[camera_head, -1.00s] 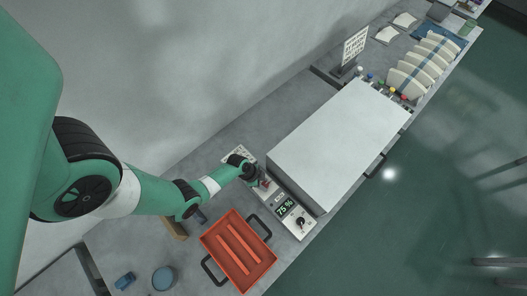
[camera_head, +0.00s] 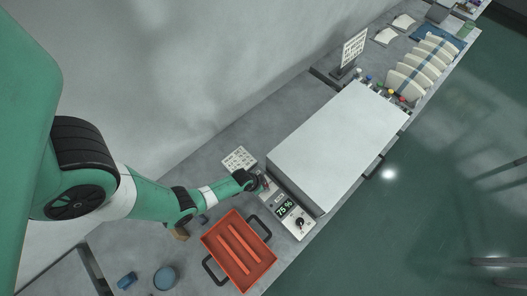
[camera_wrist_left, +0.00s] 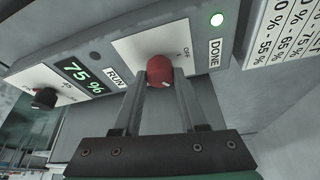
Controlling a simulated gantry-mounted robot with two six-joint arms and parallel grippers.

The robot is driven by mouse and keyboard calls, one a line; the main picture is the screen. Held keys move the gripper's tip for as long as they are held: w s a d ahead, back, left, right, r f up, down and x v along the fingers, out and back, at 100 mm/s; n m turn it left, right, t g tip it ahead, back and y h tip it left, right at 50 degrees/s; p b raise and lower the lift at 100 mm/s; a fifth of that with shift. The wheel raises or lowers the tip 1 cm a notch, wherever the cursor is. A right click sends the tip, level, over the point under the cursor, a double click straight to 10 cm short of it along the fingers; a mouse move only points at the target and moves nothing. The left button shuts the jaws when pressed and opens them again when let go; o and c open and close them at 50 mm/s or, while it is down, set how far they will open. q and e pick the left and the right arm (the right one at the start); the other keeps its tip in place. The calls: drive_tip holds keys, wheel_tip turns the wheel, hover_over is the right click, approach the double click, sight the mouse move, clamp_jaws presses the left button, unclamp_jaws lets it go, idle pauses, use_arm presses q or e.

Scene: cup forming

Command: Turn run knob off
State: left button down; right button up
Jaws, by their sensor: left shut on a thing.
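The red run knob (camera_wrist_left: 160,70) sits on a white plate between a RUN label (camera_wrist_left: 116,78) and an OFF marking in the left wrist view. My left gripper (camera_wrist_left: 163,84) has its two fingers closed around the knob's sides. A pale mark on the knob points to the lower right. In the head view my left gripper (camera_head: 262,184) reaches the near left end of the control panel and covers most of the knob. The display (camera_head: 285,207) reads 75 %. My right gripper does not show.
A black dial (camera_head: 300,222) stands right of the display. The large white-topped machine (camera_head: 340,135) lies behind the panel. An orange tray (camera_head: 238,250) with black handles sits just in front. A lit DONE lamp (camera_wrist_left: 217,19) and a printed card (camera_wrist_left: 285,35) are beside the knob.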

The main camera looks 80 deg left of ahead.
use_arm(q)
drive_tip(key=n+y, duration=0.1)
drive_tip(key=n, duration=0.1)
drive_tip(key=shift+d+n, duration=0.1)
drive_tip(key=shift+n, duration=0.3)
drive_tip(key=n+g, duration=0.1)
drive_tip(key=n, duration=0.1)
drive_tip(key=n+y+b, duration=0.1)
drive_tip(key=n, duration=0.1)
drive_tip(key=shift+w+f+g+b, duration=0.1)
drive_tip(key=shift+w+g+b, duration=0.05)
drive_tip(key=shift+g+b, duration=0.2)
drive_tip(key=shift+d+n+g+y, duration=0.1)
drive_tip(key=shift+n+g+y, duration=0.25)
drive_tip(key=shift+n, duration=0.65)
drive_tip(key=shift+n+g+p, duration=0.4)
drive_tip(key=shift+n+p, duration=0.05)
drive_tip(key=shift+n, duration=0.75)
drive_tip(key=shift+c, duration=2.2)
unclamp_jaws()
